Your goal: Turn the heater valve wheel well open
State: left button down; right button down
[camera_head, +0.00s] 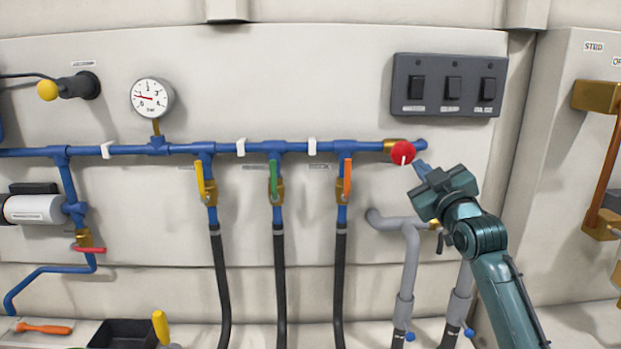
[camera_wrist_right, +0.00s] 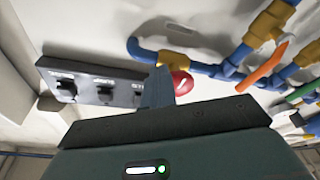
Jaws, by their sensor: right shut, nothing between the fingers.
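A round red valve wheel (camera_head: 403,153) with a white mark sits at the right end of the blue pipe, by a brass fitting. I take it to be the heater valve wheel; its label cannot be read. My right gripper (camera_head: 421,168) is shut and empty, with its fingertips just right of and below the wheel. In the right wrist view the shut fingers (camera_wrist_right: 158,86) partly cover the red wheel (camera_wrist_right: 182,82). I cannot tell whether they touch it. My left gripper is not in view.
A dark switch panel (camera_head: 449,85) is on the wall above right. Yellow (camera_head: 200,178), green (camera_head: 273,176) and orange (camera_head: 347,177) lever handles hang left of the wheel, above black hoses. Grey pipes (camera_head: 410,255) run below. A pressure gauge (camera_head: 152,97) is further left.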

jog(key=shift+d+f, duration=0.2)
jog(key=s, duration=0.6)
jog(key=shift+d+p, duration=0.15)
jog(key=shift+p, duration=0.25)
